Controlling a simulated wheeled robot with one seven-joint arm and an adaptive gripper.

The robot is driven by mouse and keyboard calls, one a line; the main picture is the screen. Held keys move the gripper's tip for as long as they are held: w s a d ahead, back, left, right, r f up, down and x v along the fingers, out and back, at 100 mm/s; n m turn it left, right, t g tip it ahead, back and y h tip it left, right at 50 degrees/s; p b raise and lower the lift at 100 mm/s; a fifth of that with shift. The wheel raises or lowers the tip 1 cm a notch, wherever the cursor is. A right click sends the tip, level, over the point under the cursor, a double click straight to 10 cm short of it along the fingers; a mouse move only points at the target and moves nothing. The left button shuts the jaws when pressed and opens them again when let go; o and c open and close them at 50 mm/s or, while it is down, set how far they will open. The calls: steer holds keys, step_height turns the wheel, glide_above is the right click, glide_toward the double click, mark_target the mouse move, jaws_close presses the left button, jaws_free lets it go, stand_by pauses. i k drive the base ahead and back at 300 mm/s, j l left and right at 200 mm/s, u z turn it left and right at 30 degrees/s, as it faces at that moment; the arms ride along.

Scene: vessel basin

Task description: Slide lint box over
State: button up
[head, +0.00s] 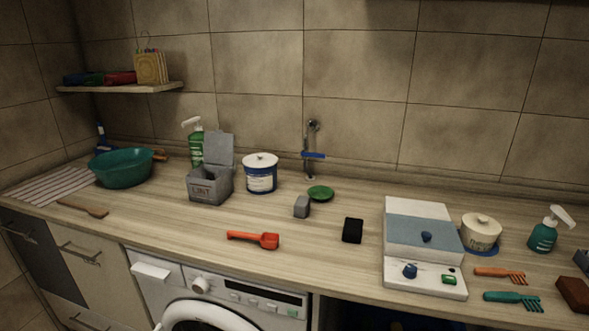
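The lint box (209,189) is a small grey box marked "LINT" on its front. It stands on the wooden counter left of the middle in the head view. Its grey lid (218,150) is raised open at the back. A green spray bottle (195,145) stands close behind it, partly hidden by the box and lid. A white and blue tub (261,175) with a lid stands just to its right, with a small gap between them. My gripper does not show in the head view.
A teal basin (121,169) stands left of the lint box on the counter (150,215). A red scoop (254,240) lies in front to the right. A grey block (302,206) and a black block (352,230) lie further right. Counter directly before the box is clear.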

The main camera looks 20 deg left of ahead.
mark_target(200, 190)
steer(key=u, duration=1.4)
steer(key=i+j+z, duration=0.1)
steer(key=i+j, duration=0.35)
steer(key=i+j+z, duration=0.1)
steer(key=i+j, duration=0.75)
steer(key=j, duration=0.15)
steer(key=i+j+z, duration=0.15)
steer(key=i+j, duration=0.25)
steer(key=j, duration=0.1)
